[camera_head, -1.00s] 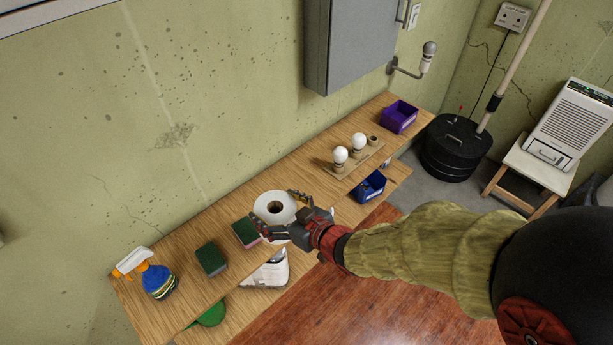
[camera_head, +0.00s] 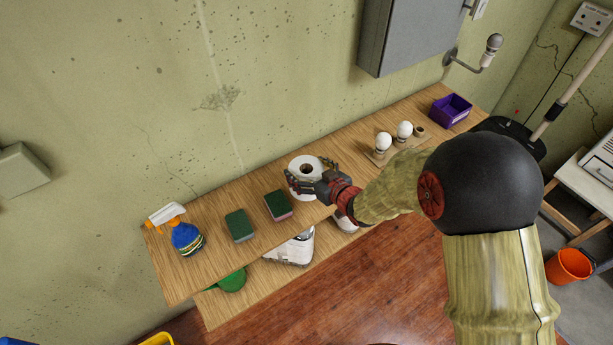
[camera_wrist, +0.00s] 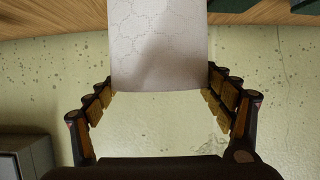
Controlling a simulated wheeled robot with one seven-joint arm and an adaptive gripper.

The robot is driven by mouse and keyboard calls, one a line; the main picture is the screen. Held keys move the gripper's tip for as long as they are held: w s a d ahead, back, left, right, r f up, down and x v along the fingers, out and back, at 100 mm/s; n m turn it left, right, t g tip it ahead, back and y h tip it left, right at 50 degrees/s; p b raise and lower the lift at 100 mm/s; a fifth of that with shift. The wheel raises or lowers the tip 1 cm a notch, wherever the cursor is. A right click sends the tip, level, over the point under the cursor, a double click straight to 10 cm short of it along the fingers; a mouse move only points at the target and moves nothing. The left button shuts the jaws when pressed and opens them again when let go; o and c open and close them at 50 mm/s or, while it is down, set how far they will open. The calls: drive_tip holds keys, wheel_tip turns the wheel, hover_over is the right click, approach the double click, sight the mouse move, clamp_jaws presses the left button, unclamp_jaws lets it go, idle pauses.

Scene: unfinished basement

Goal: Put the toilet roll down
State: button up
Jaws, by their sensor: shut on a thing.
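The white toilet roll (camera_head: 294,172) is upright at the wooden shelf, right of two green-topped sponges. My gripper (camera_head: 313,176) reaches in from the right with its fingers around the roll's sides. In the wrist view the roll's embossed white side (camera_wrist: 158,45) fills the gap between the finger tips (camera_wrist: 158,88), and the gripper is shut on it. The roll is over the top shelf board (camera_head: 240,260). I cannot tell whether its underside touches the board.
Two sponges (camera_head: 240,226) (camera_head: 279,206) and a blue spray bottle (camera_head: 186,238) stand left of the roll. Light bulbs on a wooden holder (camera_head: 376,157) and a purple bin (camera_head: 450,110) are to the right. The wall is close behind. A lower shelf holds a white appliance (camera_head: 290,251).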

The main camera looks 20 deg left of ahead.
drive_tip(key=shift+w+a+f, duration=0.1)
drive_tip(key=shift+w+f, duration=0.2)
drive_tip(key=shift+f, duration=0.05)
drive_tip(key=shift+w+f+b, duration=0.1)
drive_tip(key=shift+f+b, duration=0.4)
drive_tip(key=shift+f, duration=1)
drive_tip(key=shift+f, duration=0.15)
drive_tip(key=o, duration=1.2)
drive_tip(key=shift+r, duration=0.25)
drive_tip(key=p+v, duration=0.2)
drive_tip(key=v, duration=1)
drive_tip(key=shift+f, duration=0.15)
